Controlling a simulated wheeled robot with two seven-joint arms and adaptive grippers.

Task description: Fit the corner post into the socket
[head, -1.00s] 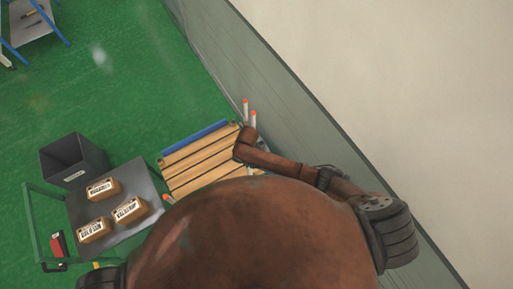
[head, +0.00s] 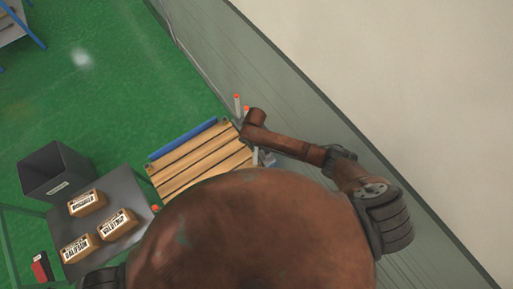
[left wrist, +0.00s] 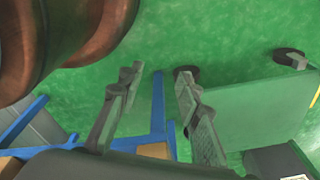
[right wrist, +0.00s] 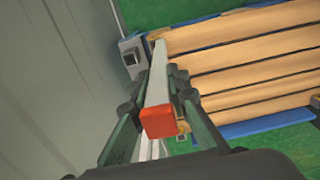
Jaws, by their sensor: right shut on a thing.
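My right gripper (right wrist: 157,90) is shut on a pale grey corner post (right wrist: 158,66) with a red-orange cap. The cap faces the camera and the post's far end points away toward the slatted frame. A grey socket with a dark square opening (right wrist: 132,53) sits at the frame's corner, just left of the post's far end. I cannot tell whether they touch. In the head view the right gripper (head: 268,157) is partly hidden by my arm. My left gripper (left wrist: 160,78) is open and empty above the green floor.
The slatted frame (head: 200,160) with blue rails lies beside the grey wall (head: 215,70). Capped posts (head: 237,103) stand at its far corner. A cart (head: 130,182) carries several labelled brown boxes (head: 117,223). A dark bin (head: 55,170) stands behind it.

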